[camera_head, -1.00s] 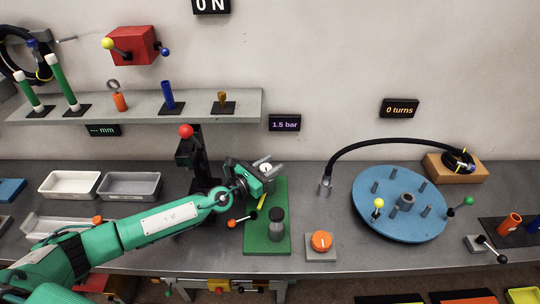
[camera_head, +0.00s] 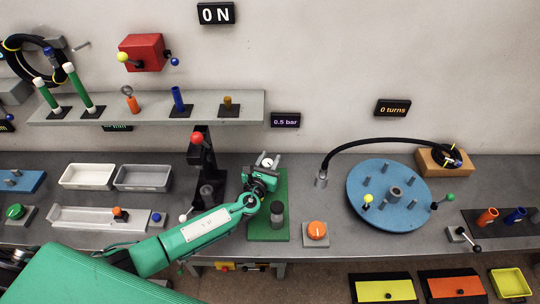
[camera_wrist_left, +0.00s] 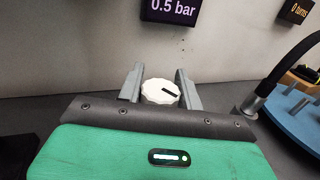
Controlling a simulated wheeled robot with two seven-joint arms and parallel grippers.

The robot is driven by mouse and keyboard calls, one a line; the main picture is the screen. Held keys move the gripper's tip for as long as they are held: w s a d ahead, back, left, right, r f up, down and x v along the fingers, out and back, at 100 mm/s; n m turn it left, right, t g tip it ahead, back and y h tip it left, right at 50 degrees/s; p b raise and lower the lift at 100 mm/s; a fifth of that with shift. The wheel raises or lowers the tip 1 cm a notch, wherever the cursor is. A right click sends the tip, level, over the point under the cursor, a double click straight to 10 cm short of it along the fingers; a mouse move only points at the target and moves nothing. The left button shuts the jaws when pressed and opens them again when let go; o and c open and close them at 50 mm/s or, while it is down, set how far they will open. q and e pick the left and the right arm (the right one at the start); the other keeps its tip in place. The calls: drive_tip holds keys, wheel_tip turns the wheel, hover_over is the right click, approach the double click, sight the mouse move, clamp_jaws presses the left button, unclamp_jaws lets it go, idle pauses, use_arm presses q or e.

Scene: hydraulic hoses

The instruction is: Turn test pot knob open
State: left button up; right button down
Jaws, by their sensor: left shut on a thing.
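The test pot stands on a green base plate (camera_head: 283,222) on the bench, with a dark grey cylinder with a lighter cap (camera_head: 277,215) on its near part. A white knob (camera_head: 267,161) with a black mark shows at the plate's far end; in the left wrist view the white knob (camera_wrist_left: 160,91) sits between the two grey fingers. My left gripper (camera_wrist_left: 158,88) is shut on the white knob; it also shows in the head view (camera_head: 266,168). The pressure display (camera_head: 285,120) on the wall reads 0.5 bar. My right gripper is not in view.
A black press with a red ball (camera_head: 197,138) stands left of the plate. An orange knob on a grey plate (camera_head: 316,232) and a blue disc with pegs (camera_head: 380,218) lie to the right.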

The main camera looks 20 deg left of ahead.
use_arm(q)
drive_tip(key=shift+a+n+y, duration=0.1)
drive_tip(key=shift+n+y, duration=0.7)
drive_tip(key=shift+y, duration=0.4)
drive_tip(key=shift+r, duration=0.1)
drive_tip(key=o, duration=1)
